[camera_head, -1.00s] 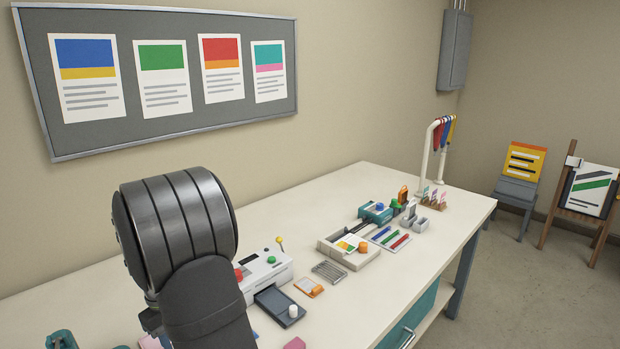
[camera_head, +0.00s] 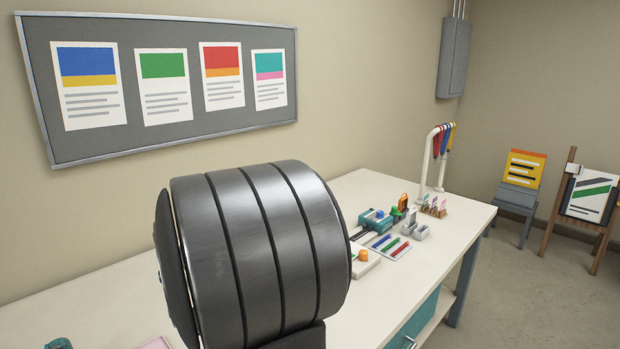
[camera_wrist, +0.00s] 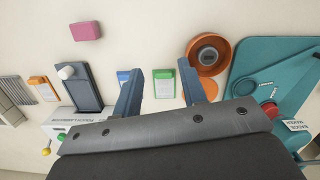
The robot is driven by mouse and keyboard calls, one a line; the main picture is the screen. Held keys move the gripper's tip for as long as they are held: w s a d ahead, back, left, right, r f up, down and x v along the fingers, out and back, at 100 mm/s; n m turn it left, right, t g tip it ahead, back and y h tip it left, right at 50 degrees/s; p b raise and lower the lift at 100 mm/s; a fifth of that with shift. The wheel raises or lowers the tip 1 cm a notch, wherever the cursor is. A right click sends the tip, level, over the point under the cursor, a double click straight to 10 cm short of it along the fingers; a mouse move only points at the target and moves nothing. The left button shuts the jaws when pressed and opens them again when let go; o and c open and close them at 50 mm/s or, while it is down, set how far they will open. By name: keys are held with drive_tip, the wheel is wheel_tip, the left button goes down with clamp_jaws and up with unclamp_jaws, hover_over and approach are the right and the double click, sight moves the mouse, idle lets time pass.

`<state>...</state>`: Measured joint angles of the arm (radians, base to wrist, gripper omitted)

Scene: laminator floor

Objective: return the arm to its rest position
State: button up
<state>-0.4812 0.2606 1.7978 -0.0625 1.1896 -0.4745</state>
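In the wrist view my gripper (camera_wrist: 160,68) has its two blue-grey fingers spread apart, with nothing held between them. The fingers hang over the pale table top (camera_wrist: 140,40). A green-edged card (camera_wrist: 164,84) shows in the gap between them, and a blue card (camera_wrist: 123,77) lies by the left finger. How high the fingers are above the cards I cannot tell. In the head view a large dark grey cylindrical link of my own arm (camera_head: 260,255) stands over the table and hides its middle; my gripper does not show there.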

drive_tip(key=s+d, duration=0.3)
drive_tip(key=a+f, duration=0.2)
drive_tip(key=a, duration=0.2)
drive_tip(key=s+a+f, duration=0.1)
drive_tip(key=a+f, duration=0.1)
drive_tip(key=a, duration=0.2)
drive_tip(key=a+f, duration=0.2)
drive_tip(key=a, duration=0.2)
drive_tip(key=shift+s+f, duration=0.2)
drive_tip(key=shift+f, duration=1)
drive_tip(key=o, duration=1.3)
drive_tip(key=shift+r, duration=0.1)
drive_tip(key=shift+o, duration=0.3)
wheel_tip(320, 180, up, 12)
drive_tip(key=w+a+m, duration=0.1)
drive_tip(key=m, duration=0.8)
drive_tip(key=shift+w+a+r+m+y, duration=0.25)
drive_tip(key=shift+w+m+y, duration=0.05)
drive_tip(key=shift+w, duration=0.1)
wheel_tip(320, 180, up, 14)
drive_tip(key=s+d+m, duration=0.1)
drive_tip(key=s+m, duration=0.1)
drive_tip(key=m, duration=0.8)
wheel_tip(320, 180, down, 10)
drive_tip(key=shift+w+d+m+t+y, duration=0.2)
drive_tip(key=shift+m+t+y, duration=0.1)
drive_tip(key=shift+t, duration=0.1)
